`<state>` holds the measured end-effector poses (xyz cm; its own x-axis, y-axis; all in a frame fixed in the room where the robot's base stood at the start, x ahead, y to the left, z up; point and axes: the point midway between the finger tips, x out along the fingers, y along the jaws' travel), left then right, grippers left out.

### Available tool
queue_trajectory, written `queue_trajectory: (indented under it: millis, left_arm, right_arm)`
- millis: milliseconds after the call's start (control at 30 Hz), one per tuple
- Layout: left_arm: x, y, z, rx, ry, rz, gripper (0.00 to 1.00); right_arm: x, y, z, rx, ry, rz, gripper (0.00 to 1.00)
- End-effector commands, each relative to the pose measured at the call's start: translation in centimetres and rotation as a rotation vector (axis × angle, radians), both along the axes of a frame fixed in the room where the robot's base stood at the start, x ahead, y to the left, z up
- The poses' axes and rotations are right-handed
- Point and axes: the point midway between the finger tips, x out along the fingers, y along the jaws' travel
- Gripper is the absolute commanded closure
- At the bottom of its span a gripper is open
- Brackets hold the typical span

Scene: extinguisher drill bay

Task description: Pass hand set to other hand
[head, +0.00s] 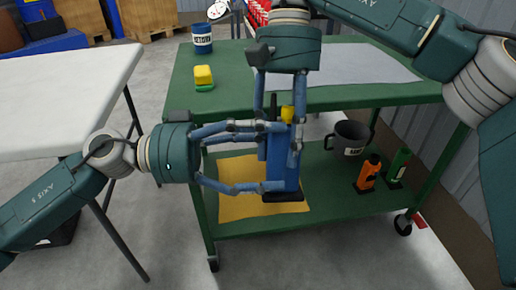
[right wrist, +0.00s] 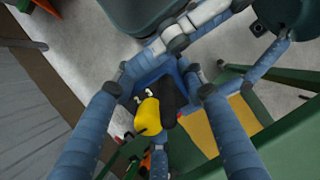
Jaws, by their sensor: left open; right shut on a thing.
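The blue hand set (head: 281,165) stands upright in the air in front of the green cart, with a yellow part and a black part on top and a dark base. My right gripper (head: 279,135) comes down from above and is shut on it, one finger on each side. My left gripper (head: 270,157) reaches in from the left, open, with its fingers close about the hand set; whether they touch it I cannot tell. In the right wrist view the hand set's yellow part (right wrist: 148,116) shows between my right fingers, with left gripper links beyond.
The green cart (head: 330,98) has a yellow sponge (head: 203,75) and a blue mug (head: 202,38) on top. Its lower shelf holds a yellow mat (head: 232,205), a dark mug (head: 348,138), an orange bottle (head: 369,170) and a green bottle (head: 399,163). A white table (head: 60,100) stands left.

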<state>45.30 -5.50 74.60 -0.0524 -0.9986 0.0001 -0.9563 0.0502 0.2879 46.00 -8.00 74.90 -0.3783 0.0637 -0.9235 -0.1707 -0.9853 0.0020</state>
Motion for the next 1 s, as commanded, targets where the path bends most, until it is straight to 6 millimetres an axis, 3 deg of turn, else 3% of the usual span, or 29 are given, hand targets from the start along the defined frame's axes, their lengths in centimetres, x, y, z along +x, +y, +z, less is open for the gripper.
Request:
queue_trajectory:
  millis: [167,533,567,667,1000]
  left_arm:
    - [-0.01,0.01,0.00,0.000,0.000,0.000,0.24]
    - [0.15,0.07,0.02,-0.001,-0.001,0.004,0.98]
    - [0.19,0.08,0.19,-0.003,-0.002,0.005,0.99]
    - [0.21,0.09,0.18,-0.003,-0.002,0.005,1.00]
    - [0.05,0.05,0.15,-0.003,-0.001,0.002,1.00]
  right_arm:
    - [-0.02,0.01,0.08,0.001,0.000,0.001,1.00]
    - [-0.11,0.06,0.09,0.002,0.002,0.004,1.00]
    - [-0.12,0.06,0.11,0.002,0.003,0.005,0.56]
    - [-0.12,0.05,0.09,0.001,0.002,0.004,0.38]
    - [0.05,0.00,0.20,-0.001,0.000,0.000,0.38]
